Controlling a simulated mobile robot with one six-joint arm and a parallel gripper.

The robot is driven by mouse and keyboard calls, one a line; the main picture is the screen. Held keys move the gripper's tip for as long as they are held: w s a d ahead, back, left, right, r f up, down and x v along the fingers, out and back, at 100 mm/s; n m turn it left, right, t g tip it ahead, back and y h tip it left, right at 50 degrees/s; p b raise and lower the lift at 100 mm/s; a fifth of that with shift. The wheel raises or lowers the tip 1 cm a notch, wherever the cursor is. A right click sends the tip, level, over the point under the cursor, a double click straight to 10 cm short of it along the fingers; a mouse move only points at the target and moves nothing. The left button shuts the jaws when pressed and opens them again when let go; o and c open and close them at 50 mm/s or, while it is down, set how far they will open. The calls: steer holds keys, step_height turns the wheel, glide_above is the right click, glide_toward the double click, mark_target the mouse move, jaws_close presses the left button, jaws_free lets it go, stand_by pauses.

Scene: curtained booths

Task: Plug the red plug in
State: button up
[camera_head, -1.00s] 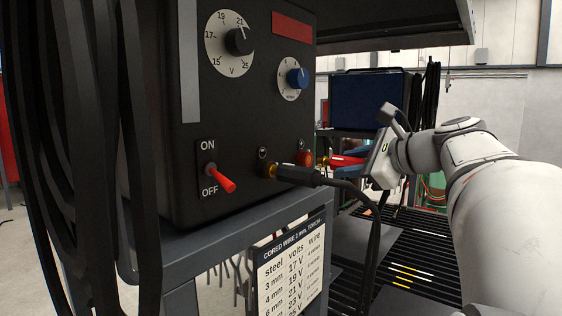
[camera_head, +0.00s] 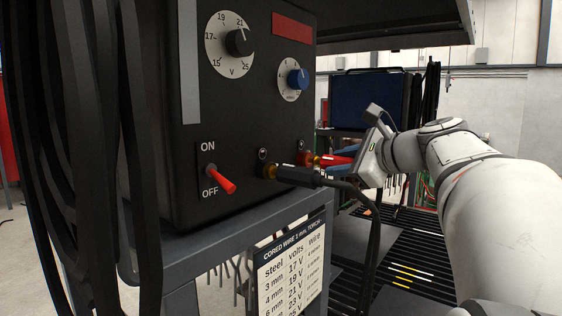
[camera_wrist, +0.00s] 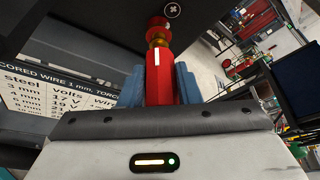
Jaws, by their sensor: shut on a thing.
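The red plug (camera_head: 337,160) is held between the blue fingers of my gripper (camera_head: 352,160) at the right side of the black power unit's front. In the wrist view the red plug (camera_wrist: 160,78) stands between the two blue fingers of my gripper (camera_wrist: 160,88). Its brass tip (camera_wrist: 158,38) meets the red socket (camera_wrist: 158,22); how deep the tip sits cannot be told. In the head view the red socket (camera_head: 305,158) is partly hidden behind the black plug (camera_head: 298,175), which sits in the neighbouring brass socket (camera_head: 269,171).
The black power unit (camera_head: 240,110) has dials and a red-handled ON/OFF switch (camera_head: 220,179). A black cable (camera_head: 365,200) hangs from the black plug close to my gripper. A voltage chart (camera_head: 290,265) hangs below.

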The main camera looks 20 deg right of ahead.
steer(key=shift+w+a, duration=0.35)
steer(key=shift+w, duration=0.1)
steer(key=o, duration=1.2)
steer(key=shift+c, duration=0.2)
steer(key=b+v, duration=0.1)
steer(key=v, duration=0.6)
steer(key=shift+s+b, duration=0.4)
steer(key=shift+r, duration=0.1)
